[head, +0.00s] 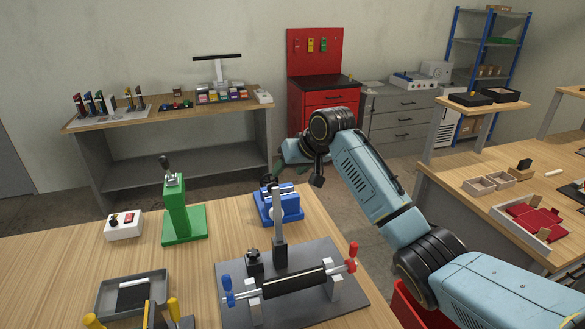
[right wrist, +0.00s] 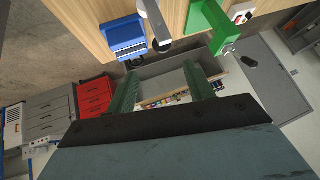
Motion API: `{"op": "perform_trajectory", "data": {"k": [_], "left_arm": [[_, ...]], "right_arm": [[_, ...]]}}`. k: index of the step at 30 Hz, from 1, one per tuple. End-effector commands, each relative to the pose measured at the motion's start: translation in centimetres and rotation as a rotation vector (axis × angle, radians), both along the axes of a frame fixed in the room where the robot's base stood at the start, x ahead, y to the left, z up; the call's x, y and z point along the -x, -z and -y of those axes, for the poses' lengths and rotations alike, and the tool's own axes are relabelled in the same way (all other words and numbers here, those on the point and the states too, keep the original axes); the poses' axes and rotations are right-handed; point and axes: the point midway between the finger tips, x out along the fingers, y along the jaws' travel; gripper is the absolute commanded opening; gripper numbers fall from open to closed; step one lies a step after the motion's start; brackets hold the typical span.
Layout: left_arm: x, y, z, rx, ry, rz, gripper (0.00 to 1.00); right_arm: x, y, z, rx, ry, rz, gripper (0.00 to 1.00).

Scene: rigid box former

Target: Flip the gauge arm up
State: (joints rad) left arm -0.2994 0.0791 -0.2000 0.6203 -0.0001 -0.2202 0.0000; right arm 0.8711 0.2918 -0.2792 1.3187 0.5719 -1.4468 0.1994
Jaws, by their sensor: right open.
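The box former is a dark grey plate (head: 238,272) on the near table, with a black roller (head: 295,283) held between light brackets. A slim grey arm (head: 278,215) stands about upright from a dark block at its back; it looks like the gauge arm. A grey lever with a rounded end (right wrist: 156,28), likely the same arm, shows at the top of the right wrist view. My right gripper (right wrist: 160,70) is open and empty, its two green fingers apart. In the head view it is beyond the table's far edge, clear of the former and partly hidden by my wrist. My left gripper is not in view.
A blue device (head: 280,205) stands behind the former, and a green press (head: 183,210) is left of it. A white switch box (head: 123,224) and a grey tray (head: 132,293) are at the left. A side table (head: 455,205) stands at the right.

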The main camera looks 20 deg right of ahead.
Motion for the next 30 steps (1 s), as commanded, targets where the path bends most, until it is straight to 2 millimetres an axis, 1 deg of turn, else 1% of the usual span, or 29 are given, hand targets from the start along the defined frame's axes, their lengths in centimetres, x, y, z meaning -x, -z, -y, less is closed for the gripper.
{"op": "perform_trajectory", "data": {"k": [4, 12, 14, 17, 20, 21, 23, 24, 26, 27, 29, 30], "left_arm": [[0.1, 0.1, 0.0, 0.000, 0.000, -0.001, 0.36], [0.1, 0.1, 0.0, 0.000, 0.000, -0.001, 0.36], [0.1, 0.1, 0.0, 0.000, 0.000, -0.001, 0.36], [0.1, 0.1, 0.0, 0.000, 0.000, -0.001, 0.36], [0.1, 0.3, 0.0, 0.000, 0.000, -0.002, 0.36], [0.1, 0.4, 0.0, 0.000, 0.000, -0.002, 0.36], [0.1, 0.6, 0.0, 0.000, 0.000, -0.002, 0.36], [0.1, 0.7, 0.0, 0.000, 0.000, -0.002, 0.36], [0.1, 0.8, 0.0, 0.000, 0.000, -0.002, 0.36], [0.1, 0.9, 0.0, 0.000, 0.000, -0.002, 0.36], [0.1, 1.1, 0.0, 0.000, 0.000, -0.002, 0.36], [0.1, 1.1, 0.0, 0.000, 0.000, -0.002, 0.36]], "right_arm": [[0.5, -0.5, 0.2, 0.001, -0.001, -0.001, 0.53], [0.5, -0.6, 0.2, 0.000, 0.000, -0.001, 0.53], [0.6, -0.5, 0.2, 0.001, -0.001, -0.002, 0.45], [1.1, 0.8, -0.1, 0.008, -0.006, -0.010, 0.32], [2.7, 4.3, -0.6, 0.025, -0.018, -0.034, 0.18], [3.7, 6.3, -0.9, 0.036, -0.026, -0.046, 0.13], [5.7, 9.5, -1.4, 0.055, -0.039, -0.067, 0.05], [7.2, 11.8, -1.8, 0.067, -0.047, -0.081, 0.00], [9.8, 15.0, -2.2, 0.086, -0.060, -0.101, 0.00], [11.6, 17.0, -2.5, 0.098, -0.066, -0.114, 0.00], [14.3, 19.5, -2.8, 0.114, -0.075, -0.132, 0.00], [16.0, 21.0, -2.9, 0.126, -0.080, -0.144, 0.00]]}}
